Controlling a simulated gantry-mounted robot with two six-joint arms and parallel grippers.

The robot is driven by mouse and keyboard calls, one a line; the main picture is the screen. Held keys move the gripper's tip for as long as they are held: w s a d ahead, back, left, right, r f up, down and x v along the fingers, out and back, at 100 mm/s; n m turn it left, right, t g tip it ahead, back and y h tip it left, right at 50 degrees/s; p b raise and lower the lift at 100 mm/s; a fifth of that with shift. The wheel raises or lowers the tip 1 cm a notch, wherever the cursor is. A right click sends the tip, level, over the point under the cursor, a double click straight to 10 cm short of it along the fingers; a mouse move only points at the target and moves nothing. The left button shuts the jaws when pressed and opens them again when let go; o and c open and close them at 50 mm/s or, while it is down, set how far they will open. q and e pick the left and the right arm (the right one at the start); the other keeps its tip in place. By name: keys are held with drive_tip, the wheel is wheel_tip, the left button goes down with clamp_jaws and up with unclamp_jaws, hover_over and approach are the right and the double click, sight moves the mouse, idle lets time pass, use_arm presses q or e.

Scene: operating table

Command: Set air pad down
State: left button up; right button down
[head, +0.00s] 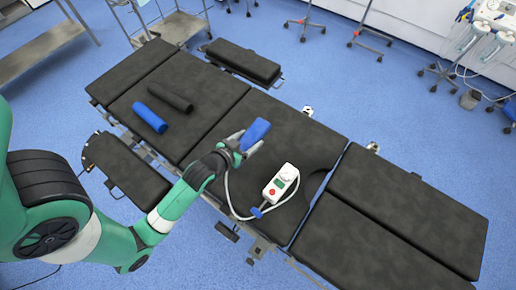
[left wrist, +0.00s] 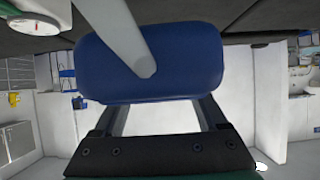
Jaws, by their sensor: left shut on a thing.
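The blue air pad (head: 255,134) is held in my left gripper (head: 238,146) over the middle of the black operating table (head: 212,112). In the left wrist view the pad (left wrist: 185,62) fills the space between the fingers (left wrist: 155,118), with a pale tube running across its front. In the head view a pale tube loops from beside the gripper to a white device (head: 281,184) with a green display and a red button, lying on the table. I cannot tell whether the pad touches the table. My right gripper is not in view.
A blue roll (head: 150,117) and a black roll (head: 170,96) lie on the table's left part. Padded arm boards (head: 243,61) flank the table. The right table sections (head: 405,205) are clear. Wheeled stands and a metal cart (head: 38,50) stand around.

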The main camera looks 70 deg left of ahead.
sight(258, 124)
use_arm(q)
drive_tip(key=w+a+f+b, duration=0.1)
drive_tip(key=w+a, duration=0.1)
drive_tip(key=w+a+f+b, duration=0.1)
drive_tip(key=w+a+f, duration=0.1)
drive_tip(key=a, duration=0.1)
drive_tip(key=w+a+f+b, duration=0.1)
drive_tip(key=w+a, duration=0.1)
drive_tip(key=shift+w+a+f+b, duration=0.15)
drive_tip(key=shift+w+f+b, duration=0.15)
drive_tip(key=shift+f+b, duration=0.1)
drive_tip(key=f, duration=0.1)
drive_tip(key=w+a+f+b, duration=0.1)
drive_tip(key=f, duration=0.1)
drive_tip(key=w+a+f+b, duration=0.1)
drive_tip(key=shift+w+a+f, duration=0.15)
drive_tip(key=shift+a, duration=0.1)
drive_tip(key=shift+w+a+f, duration=0.1)
drive_tip(key=shift+w+a, duration=0.05)
drive_tip(key=shift+w+a+f+b, duration=0.15)
drive_tip(key=shift+f+b, duration=0.95)
drive_tip(key=shift+f, duration=0.65)
drive_tip(key=shift+f, duration=0.1)
